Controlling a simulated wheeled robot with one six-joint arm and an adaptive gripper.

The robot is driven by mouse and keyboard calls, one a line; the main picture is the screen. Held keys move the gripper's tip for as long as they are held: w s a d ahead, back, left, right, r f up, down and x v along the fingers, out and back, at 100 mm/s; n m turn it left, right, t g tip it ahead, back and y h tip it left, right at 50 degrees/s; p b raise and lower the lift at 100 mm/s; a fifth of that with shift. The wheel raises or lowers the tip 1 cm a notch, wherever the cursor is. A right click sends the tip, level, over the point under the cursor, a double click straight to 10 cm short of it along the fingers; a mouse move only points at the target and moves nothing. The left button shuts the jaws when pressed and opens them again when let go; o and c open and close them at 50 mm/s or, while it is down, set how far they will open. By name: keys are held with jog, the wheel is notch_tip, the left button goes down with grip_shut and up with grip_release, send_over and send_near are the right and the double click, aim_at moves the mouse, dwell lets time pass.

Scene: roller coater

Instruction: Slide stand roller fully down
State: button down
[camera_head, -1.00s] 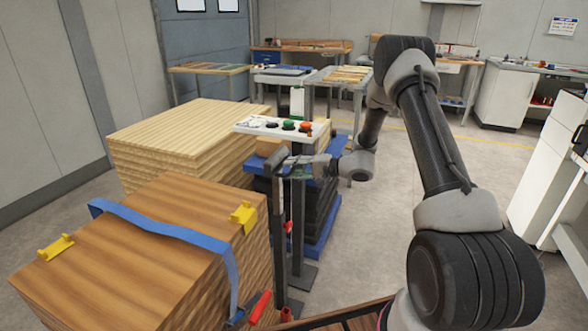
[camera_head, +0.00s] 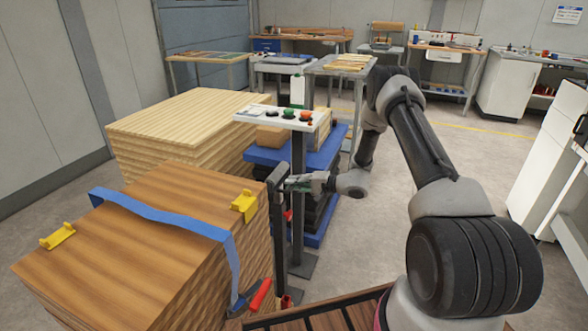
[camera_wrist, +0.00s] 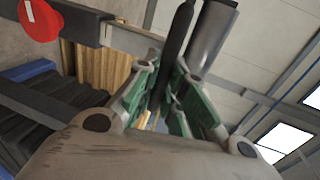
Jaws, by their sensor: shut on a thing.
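The stand roller (camera_head: 279,215) is an upright dark post with a short dark head, standing between the front wood stack and the control post. My gripper (camera_head: 291,184) reaches it from the right, just below its head, with the arm bent down behind it. In the wrist view, the green-padded fingers of my gripper (camera_wrist: 160,98) are shut around a dark bar (camera_wrist: 176,45) of the stand roller. The exact contact is partly hidden by the gripper body.
A control panel (camera_head: 284,117) on a post stands close behind my gripper. A blue lift table (camera_head: 262,156) lies behind it. A wood stack (camera_head: 120,245) with a blue strap (camera_head: 160,213) is at front left. Open floor (camera_head: 480,165) lies to the right.

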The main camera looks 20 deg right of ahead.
jog(key=shift+f, duration=0.65)
jog(key=shift+s+f, duration=0.1)
jog(key=c, duration=1.5)
grip_release()
jog(key=shift+d, duration=0.2)
jog(key=v, duration=1.1)
jog(key=shift+s+d, duration=0.2)
jog(key=shift+d, duration=0.05)
